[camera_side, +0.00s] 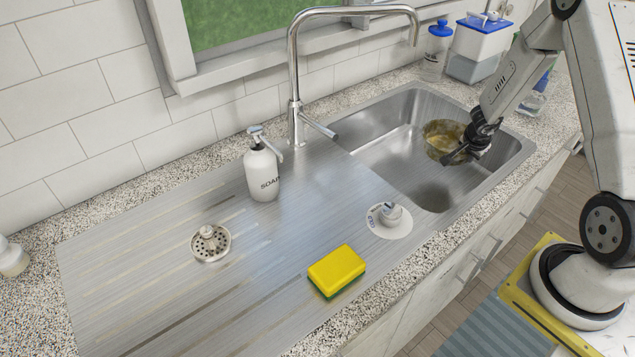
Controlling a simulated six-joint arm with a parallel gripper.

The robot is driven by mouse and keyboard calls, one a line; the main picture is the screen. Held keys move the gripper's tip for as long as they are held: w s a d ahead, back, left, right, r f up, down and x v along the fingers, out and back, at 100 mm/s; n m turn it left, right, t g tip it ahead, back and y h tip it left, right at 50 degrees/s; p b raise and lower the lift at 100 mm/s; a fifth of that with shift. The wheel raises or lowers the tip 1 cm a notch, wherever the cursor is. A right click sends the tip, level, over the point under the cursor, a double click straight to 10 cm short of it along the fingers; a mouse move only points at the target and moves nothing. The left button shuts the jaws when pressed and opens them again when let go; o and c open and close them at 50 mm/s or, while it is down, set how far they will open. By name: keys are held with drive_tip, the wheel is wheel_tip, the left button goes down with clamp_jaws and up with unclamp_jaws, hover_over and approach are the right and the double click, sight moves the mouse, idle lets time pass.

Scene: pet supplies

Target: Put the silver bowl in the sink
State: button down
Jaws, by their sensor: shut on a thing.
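The silver bowl (440,133) is over or in the basin of the sink (378,124), toward its right side. Its inside looks yellowish brown. My gripper (462,154) is shut on the bowl's right, near side. The bowl looks slightly tilted. I cannot tell whether its underside touches the basin floor, and a dark shadow lies on the floor below and in front of it. The gripper's dark fingers cover part of the bowl's rim.
The tall faucet (294,90) arches over the basin. A soap bottle (262,172), a strainer (211,243), a drain plug (389,219) and a yellow sponge (337,270) stand on the drainboard. A blue-lidded container (479,47) and jar (436,52) stand behind the sink.

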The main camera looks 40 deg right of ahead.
drive_tip(key=shift+f, duration=0.15)
hover_over(457, 187)
drive_tip(key=a, duration=0.2)
drive_tip(key=shift+s+d+f, duration=0.15)
drive_tip(key=shift+f, duration=1.2)
drive_tip(key=shift+s+d+f, duration=0.1)
drive_tip(key=shift+f, duration=1.25)
drive_tip(key=shift+f, duration=2.1)
drive_tip(key=shift+f, duration=0.1)
drive_tip(key=c, duration=0.8)
unclamp_jaws()
